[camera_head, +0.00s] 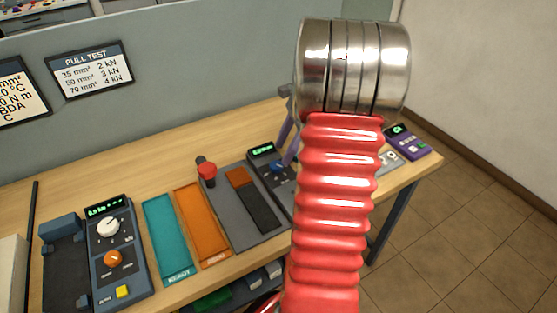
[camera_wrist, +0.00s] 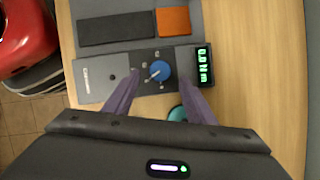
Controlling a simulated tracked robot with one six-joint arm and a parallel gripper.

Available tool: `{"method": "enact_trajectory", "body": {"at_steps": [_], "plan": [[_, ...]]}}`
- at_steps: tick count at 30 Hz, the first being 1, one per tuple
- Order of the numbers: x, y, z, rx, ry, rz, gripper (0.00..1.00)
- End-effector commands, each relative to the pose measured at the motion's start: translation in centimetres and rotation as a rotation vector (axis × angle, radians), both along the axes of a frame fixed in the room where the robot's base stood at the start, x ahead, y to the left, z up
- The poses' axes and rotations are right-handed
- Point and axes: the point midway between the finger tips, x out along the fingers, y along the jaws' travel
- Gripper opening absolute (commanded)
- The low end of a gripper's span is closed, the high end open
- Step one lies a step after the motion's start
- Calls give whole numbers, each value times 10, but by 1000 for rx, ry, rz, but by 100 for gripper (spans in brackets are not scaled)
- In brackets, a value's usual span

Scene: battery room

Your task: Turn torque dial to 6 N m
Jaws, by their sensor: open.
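The torque tester (camera_head: 262,158) is a dark panel on the bench with a lit green display (camera_wrist: 203,65), which seems to read 0.0 N m. Its blue torque dial (camera_wrist: 160,71) has a pale pointer, slanting to the lower left in the wrist view. The dial also shows in the head view (camera_head: 277,167). My gripper (camera_wrist: 159,80) is open, its two purple fingers on either side of the dial with gaps between. In the head view my arm hides much of the gripper and part of the panel. I cannot tell the fingertips' height above the panel.
A blue-grey device (camera_head: 109,250) with white and orange knobs stands at the left. Teal (camera_head: 168,243) and orange (camera_head: 203,225) trays and a grey plate with a red knob (camera_head: 207,172) lie between. A purple meter (camera_head: 408,143) is at the right. A partition stands behind.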

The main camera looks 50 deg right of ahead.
Motion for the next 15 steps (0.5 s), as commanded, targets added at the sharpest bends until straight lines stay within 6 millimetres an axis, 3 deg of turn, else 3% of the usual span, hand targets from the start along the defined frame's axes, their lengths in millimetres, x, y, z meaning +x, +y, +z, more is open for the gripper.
{"method": "enact_trajectory", "body": {"at_steps": [9, 15], "plan": [[9, 14, -41, 1, 2, 1, 50], [11, 17, -48, 0, 0, 1, 50]]}}
